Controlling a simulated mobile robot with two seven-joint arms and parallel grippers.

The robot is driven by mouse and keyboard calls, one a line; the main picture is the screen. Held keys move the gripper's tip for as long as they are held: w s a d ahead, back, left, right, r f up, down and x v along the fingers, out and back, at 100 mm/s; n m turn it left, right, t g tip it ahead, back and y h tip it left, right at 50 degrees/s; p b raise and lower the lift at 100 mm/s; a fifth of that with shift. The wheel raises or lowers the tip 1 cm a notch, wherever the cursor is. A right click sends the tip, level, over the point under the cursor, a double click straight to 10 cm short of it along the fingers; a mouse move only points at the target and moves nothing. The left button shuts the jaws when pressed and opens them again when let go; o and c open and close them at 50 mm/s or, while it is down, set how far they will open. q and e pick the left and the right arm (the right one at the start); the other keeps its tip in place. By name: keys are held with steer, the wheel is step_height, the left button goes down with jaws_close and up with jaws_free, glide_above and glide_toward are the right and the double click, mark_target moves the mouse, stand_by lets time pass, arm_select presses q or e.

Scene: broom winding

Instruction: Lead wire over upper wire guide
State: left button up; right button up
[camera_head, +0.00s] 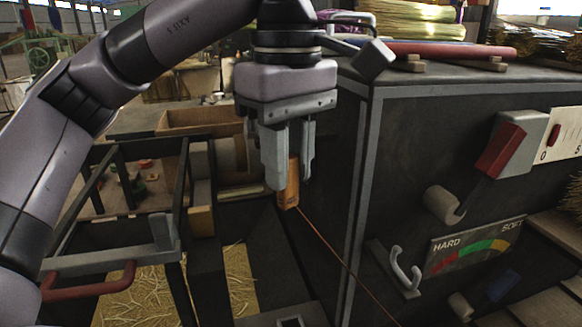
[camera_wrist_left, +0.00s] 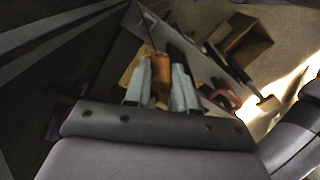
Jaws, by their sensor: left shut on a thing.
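My left gripper (camera_head: 288,180) points down beside the left side of the dark machine. It is shut on an orange-brown wooden handle (camera_head: 290,188), which also shows between the fingers in the left wrist view (camera_wrist_left: 161,72). A thin copper-coloured wire (camera_head: 335,252) runs from the handle's lower end down to the right, across the machine's front edge and out of the bottom of the view. A pale hook-shaped guide (camera_head: 404,272) sits on the machine front, right of the wire and apart from it. A grey curved peg (camera_head: 443,204) sits higher up. I cannot tell which is the upper wire guide.
The machine front (camera_head: 420,130) carries a HARD–SOFT gauge (camera_head: 478,250) and a red-and-grey switch (camera_head: 505,148). Left of the machine is a dark frame with a red handle (camera_head: 90,282) and straw (camera_head: 140,295). A wooden box (camera_head: 200,121) stands behind.

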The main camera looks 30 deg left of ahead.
arm_select(q)
step_height(320, 180, up, 15)
steer(key=a+p, duration=0.2)
steer(key=p, duration=0.9)
steer(key=w+a+p, duration=0.4)
steer(key=w+a, duration=0.4)
steer(key=a, duration=0.3)
step_height(320, 180, down, 7)
steer(key=b, duration=0.4)
steer(key=shift+f, duration=0.2)
steer(key=shift+s+a, duration=0.1)
stand_by(0.5)
